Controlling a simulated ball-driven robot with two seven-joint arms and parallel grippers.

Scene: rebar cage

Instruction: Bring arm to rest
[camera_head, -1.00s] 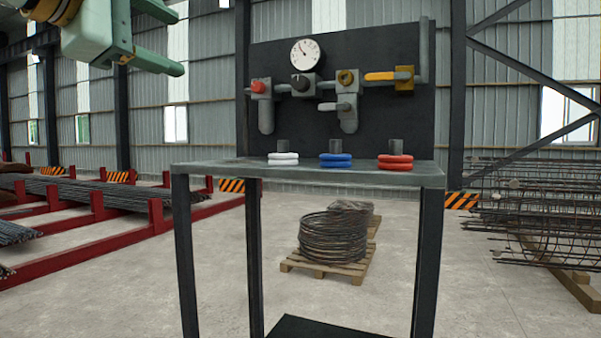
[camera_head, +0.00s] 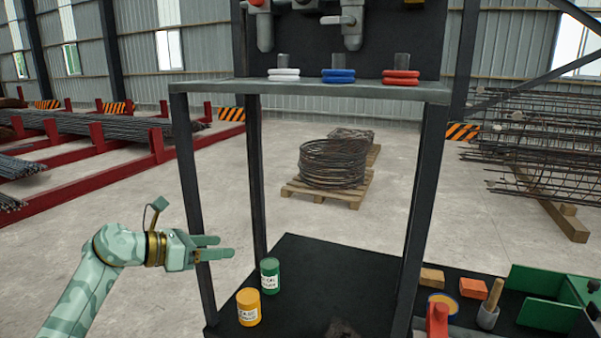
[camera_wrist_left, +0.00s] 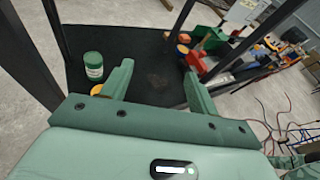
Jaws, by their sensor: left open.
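My left arm comes in from the lower left of the head view. Its pale green gripper (camera_head: 222,247) points right, beside the stand's front left leg, and is open with nothing between its fingers. In the left wrist view the two fingers (camera_wrist_left: 158,82) are spread apart over the dark lower shelf. A green can (camera_head: 270,275) and a yellow can (camera_head: 249,306) stand upright on that shelf, apart from the gripper. The green can also shows in the left wrist view (camera_wrist_left: 94,67), left of the fingers. My right gripper is not in view.
The stand's upper shelf (camera_head: 330,88) holds white, blue and red rings. The lower shelf (camera_head: 310,265) is mostly bare. A wire coil (camera_head: 333,163) lies on a pallet behind.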

